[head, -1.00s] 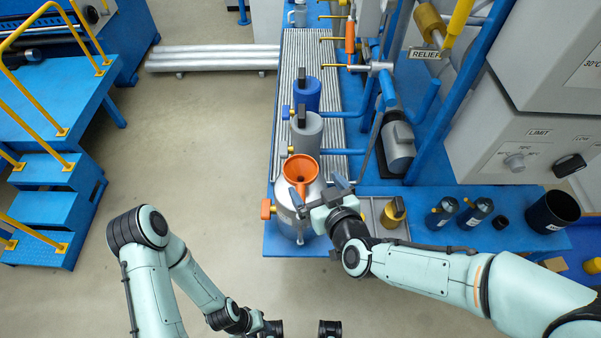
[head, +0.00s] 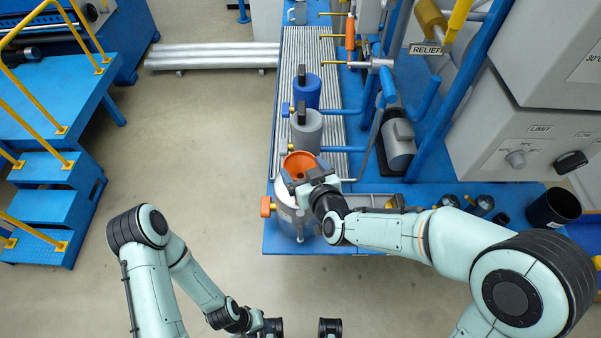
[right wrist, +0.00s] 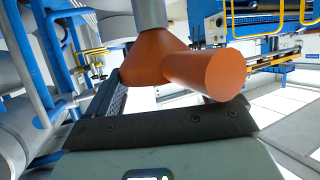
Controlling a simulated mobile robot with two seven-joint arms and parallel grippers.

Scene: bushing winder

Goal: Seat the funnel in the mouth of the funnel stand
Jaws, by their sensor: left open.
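The orange funnel (head: 299,160) is at the mouth of a silver vessel (head: 290,212) with an orange valve; I cannot tell whether it rests in it. No separate funnel stand can be made out. My right gripper (head: 303,178) is open at the funnel's near side, covering part of it. In the right wrist view the funnel (right wrist: 150,57) shows large ahead of the palm, its orange stub (right wrist: 205,75) pointing towards the camera between the dark fingers. Contact with the fingers is unclear. My left gripper (head: 302,328) is open and empty at the bottom edge, over the floor.
A grey canister (head: 306,132) and a blue canister (head: 306,92) stand behind the funnel on a ribbed bed. A tray (head: 372,200) lies right of the vessel, partly under my right arm. A black cup (head: 553,208) stands at the far right.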

